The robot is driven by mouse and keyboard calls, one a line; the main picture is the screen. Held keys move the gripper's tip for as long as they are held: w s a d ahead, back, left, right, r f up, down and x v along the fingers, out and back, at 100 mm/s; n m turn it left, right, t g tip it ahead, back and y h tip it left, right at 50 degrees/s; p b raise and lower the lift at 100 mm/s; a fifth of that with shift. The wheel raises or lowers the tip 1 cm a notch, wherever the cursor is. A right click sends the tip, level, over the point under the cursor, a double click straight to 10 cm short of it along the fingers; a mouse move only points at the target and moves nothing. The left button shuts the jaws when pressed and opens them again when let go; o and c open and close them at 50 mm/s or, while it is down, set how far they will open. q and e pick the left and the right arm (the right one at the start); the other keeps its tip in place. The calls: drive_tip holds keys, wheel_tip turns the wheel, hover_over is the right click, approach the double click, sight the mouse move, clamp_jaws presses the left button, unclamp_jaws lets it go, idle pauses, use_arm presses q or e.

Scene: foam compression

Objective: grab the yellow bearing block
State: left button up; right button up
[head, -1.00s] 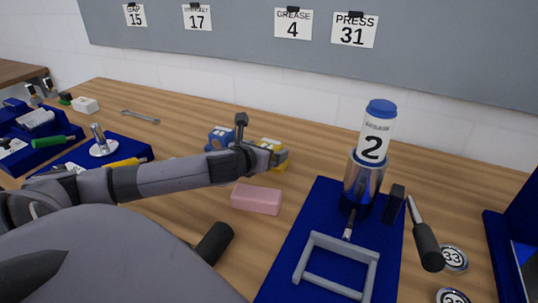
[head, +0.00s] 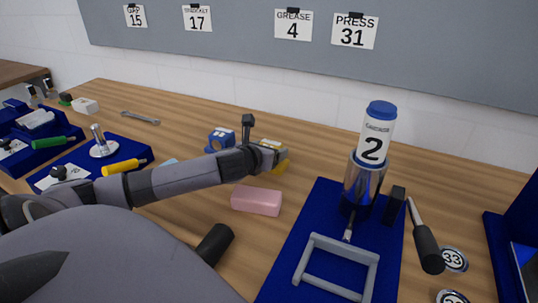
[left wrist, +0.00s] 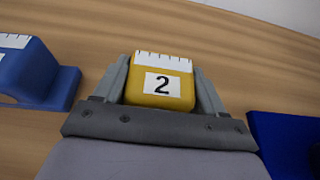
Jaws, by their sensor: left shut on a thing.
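The yellow bearing block (left wrist: 162,85) has a white label with a 2 and a white marked strip on top. In the left wrist view it sits between the two fingers of my left gripper (left wrist: 163,88), which is shut on it. In the head view the block (head: 281,163) is mostly hidden behind my left gripper (head: 270,157). It appears to be at the tabletop; I cannot tell whether it is lifted. My right gripper is not clearly in view.
A blue bearing block (head: 219,140) stands left of the yellow one; it also shows in the left wrist view (left wrist: 30,75). A pink foam block (head: 256,200) lies in front. A blue mat (head: 285,270) with a grey frame (head: 335,268) and grease bottle (head: 373,145) is at right.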

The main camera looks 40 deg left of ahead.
sight(269, 145)
use_arm(q)
drive_tip(key=shift+r, duration=0.15)
wheel_tip(269, 145, up, 20)
drive_tip(key=p, duration=0.1)
drive_tip(key=shift+p, duration=0.35)
